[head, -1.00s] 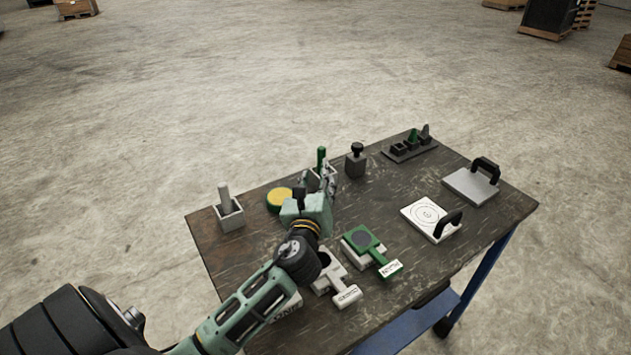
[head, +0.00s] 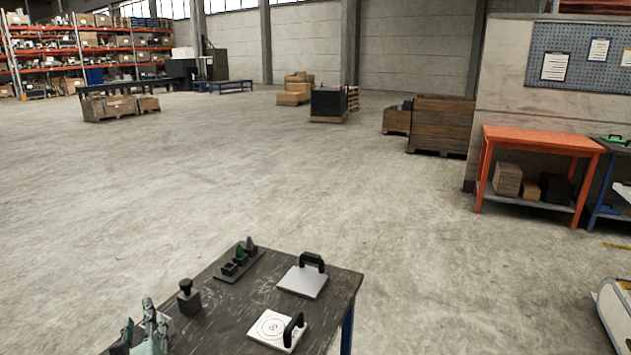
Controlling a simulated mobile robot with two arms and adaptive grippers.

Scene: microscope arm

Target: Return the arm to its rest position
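My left gripper (head: 152,318) shows at the bottom left of the head view, over the left end of the dark worktable (head: 228,318). Only its pale green and grey fingers show; the rest of the arm is cut off by the frame's lower edge. I cannot tell whether the fingers are open, shut or touching anything. My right gripper is out of view.
Open floor lies beyond; an orange bench (head: 540,140) stands right.

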